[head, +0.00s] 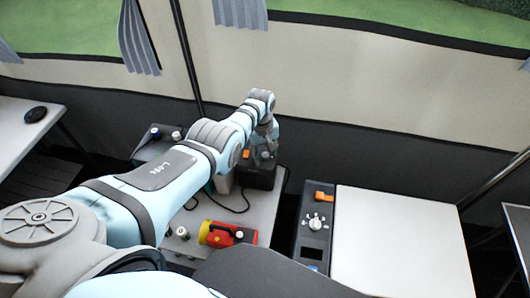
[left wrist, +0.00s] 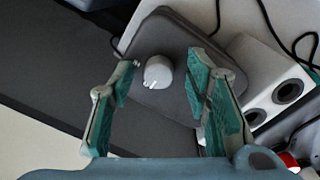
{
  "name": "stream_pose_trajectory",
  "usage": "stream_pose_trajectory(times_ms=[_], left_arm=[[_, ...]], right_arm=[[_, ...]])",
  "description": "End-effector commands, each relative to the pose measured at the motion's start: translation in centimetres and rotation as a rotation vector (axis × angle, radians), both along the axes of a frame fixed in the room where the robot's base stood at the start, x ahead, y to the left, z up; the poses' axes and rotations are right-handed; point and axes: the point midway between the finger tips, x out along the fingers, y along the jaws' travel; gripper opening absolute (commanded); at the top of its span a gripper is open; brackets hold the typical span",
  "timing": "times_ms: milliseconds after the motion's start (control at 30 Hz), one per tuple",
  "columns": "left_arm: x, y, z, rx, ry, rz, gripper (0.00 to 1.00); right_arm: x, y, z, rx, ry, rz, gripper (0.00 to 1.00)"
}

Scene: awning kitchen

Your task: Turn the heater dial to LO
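A small whitish round dial (left wrist: 158,72) with a pale pointer mark sits on a dark grey rounded box (left wrist: 172,32) in the left wrist view. My left gripper (left wrist: 160,84) is open, its green-padded fingers on either side of the dial with visible gaps. In the head view my left gripper (head: 267,148) is over the dark box (head: 261,178) on the table, and hides the dial there. No LO lettering is readable. Another white dial (head: 314,223) with marks around it is on a dark panel farther right. My right gripper is not in view.
A white speaker-like box (left wrist: 266,85) stands close beside the dark box, with black cables around. A red and yellow flashlight (head: 228,234) lies on the table nearer me. A white-topped unit (head: 395,240) is at right. The tent wall is behind.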

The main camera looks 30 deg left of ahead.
Motion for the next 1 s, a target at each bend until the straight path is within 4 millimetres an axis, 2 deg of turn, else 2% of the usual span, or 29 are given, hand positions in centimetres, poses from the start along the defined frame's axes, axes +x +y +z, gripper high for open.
stream_pose_trajectory(times_ms=[167, 333, 433, 600, 700, 800, 1000], left_arm=[[0.0, 0.0, 0.1, -0.001, -0.001, -0.001, 0.43], [0.2, 0.1, 1.5, -0.001, -0.004, -0.001, 0.43], [0.0, 0.1, 3.2, -0.001, -0.006, -0.001, 0.43], [-0.2, 0.4, 8.5, 0.0, -0.005, 0.0, 0.43], [-0.3, 0.5, 10.5, 0.0, -0.001, 0.001, 0.43], [-0.4, 0.6, 11.7, -0.001, -0.001, 0.001, 0.43], [-0.4, 0.6, 12.0, -0.001, 0.001, 0.001, 0.43]], right_arm=[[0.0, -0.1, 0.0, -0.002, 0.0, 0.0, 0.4], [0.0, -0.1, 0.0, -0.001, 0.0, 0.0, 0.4], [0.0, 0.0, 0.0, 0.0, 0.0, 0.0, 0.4], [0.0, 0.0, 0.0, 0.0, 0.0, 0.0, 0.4], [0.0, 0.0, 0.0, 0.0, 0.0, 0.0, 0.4], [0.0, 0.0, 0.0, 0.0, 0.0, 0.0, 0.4], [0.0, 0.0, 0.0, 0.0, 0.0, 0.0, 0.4]])
